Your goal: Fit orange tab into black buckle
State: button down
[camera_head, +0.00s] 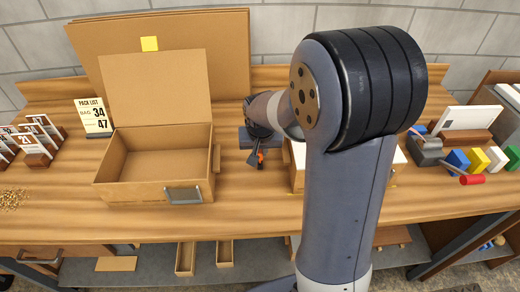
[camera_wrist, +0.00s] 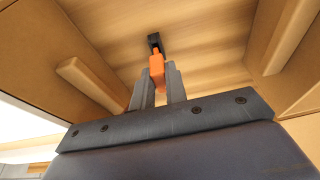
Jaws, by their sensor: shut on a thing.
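My gripper (camera_wrist: 158,84) is shut on the orange tab (camera_wrist: 157,68), which sits between its two grey fingers and sticks out past their tips. The black buckle (camera_wrist: 154,40) is directly beyond the tab's narrow end, close above the wooden surface. Tab and buckle look in line and meet in the picture; I cannot tell whether the tab is inside the buckle. In the head view, my gripper (camera_head: 257,152) points down over the bench, with the orange tab (camera_head: 261,155) small at its tip. The buckle is hard to tell from the dark fingers there.
An open cardboard box (camera_head: 150,185) stands left of my gripper on the wooden bench (camera_head: 340,222). Another carton (camera_head: 297,178) is close on the right, partly behind my arm. A pack-list card (camera_head: 93,115) stands at left. Coloured blocks (camera_head: 480,160) and a red-handled tool (camera_head: 430,152) are at right.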

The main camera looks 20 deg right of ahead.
jog(key=shift+f+b, duration=1.05)
jog(key=shift+f, duration=0.25)
jog(key=c, duration=1.3)
grip_release()
jog(key=shift+r, duration=0.1)
jog(key=shift+c, duration=0.2)
jog(key=shift+r, duration=0.1)
jog(key=v, duration=1)
jog(key=shift+r, duration=0.3)
jog(key=shift+s, duration=0.1)
jog(key=x, duration=1.1)
jog(key=shift+r+p, duration=0.5)
jog(key=shift+r, duration=0.05)
